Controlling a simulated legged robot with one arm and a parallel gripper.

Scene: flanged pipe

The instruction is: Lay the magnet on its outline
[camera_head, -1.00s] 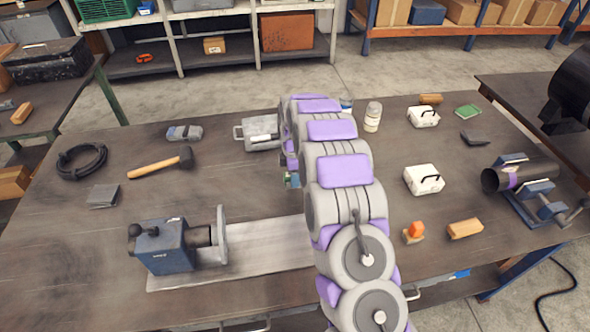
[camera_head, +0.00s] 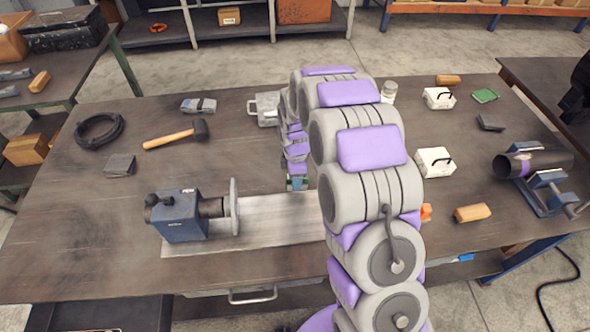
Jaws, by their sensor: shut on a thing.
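My gripper (camera_head: 297,183) hangs from my arm at the back edge of the pale steel plate on the bench. It is shut on a small blue-green piece, taken to be the magnet, mostly hidden by the jaws and arm. I cannot tell whether this piece touches the plate or hangs above it. No outline for the magnet can be made out; my arm covers the plate's right part.
A blue clamp unit (camera_head: 180,215) with an upright flange (camera_head: 235,207) stands on the plate (camera_head: 270,228), left of my gripper. A hammer (camera_head: 172,139) lies behind left, a grey case (camera_head: 265,107) behind. White boxes (camera_head: 434,161) and a pipe in a vise (camera_head: 532,163) are right.

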